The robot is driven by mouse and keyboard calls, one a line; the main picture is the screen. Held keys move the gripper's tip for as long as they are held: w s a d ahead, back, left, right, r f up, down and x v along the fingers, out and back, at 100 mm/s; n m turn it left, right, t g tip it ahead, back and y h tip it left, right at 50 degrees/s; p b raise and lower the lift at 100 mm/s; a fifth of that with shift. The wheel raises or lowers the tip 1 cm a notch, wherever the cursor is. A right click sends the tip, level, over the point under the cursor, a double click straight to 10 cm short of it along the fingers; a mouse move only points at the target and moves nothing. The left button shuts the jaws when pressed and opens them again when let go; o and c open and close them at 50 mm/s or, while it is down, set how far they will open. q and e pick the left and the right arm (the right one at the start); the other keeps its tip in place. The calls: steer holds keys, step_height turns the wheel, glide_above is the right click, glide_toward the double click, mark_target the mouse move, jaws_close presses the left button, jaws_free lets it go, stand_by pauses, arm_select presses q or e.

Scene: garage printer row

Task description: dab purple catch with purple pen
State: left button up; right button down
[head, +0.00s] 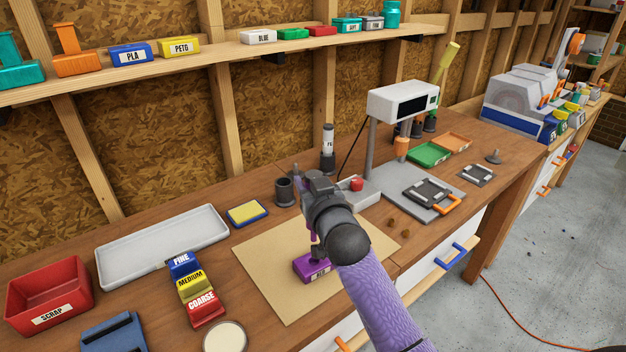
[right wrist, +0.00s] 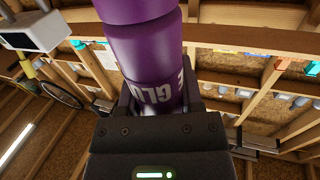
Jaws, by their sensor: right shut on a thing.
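The purple catch (head: 309,268) is a small purple block with a pale label, on the tan mat (head: 272,252). My right arm and gripper (head: 312,196) stand over the mat and hide part of the catch. In the right wrist view, my right gripper (right wrist: 155,100) is shut on the purple pen (right wrist: 145,45), a thick purple tube with partly readable "GLUE" lettering. Only slivers of purple show beside the gripper in the head view. I cannot tell whether the pen's tip touches the catch. My left gripper is not in view.
A yellow-and-blue sponge (head: 247,213), a dark cup (head: 285,192) and a white-headed stand (head: 402,100) are near the mat. FINE, MEDIUM and COARSE blocks (head: 192,284), a pale tray (head: 163,246) and a red SCRAP bin (head: 48,293) lie left. A shelf (head: 215,56) runs above.

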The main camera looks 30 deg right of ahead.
step_height(320, 180, down, 6)
steer(key=b, duration=0.4)
steer(key=shift+r, duration=0.15)
steer(key=shift+f+b, duration=0.5)
steer(key=shift+f, duration=0.2)
steer(key=shift+f+b, duration=0.35)
steer(key=shift+f, duration=0.15)
stand_by(0.4)
steer(key=shift+r+p, duration=0.5)
steer(key=shift+p, duration=0.05)
stand_by(0.3)
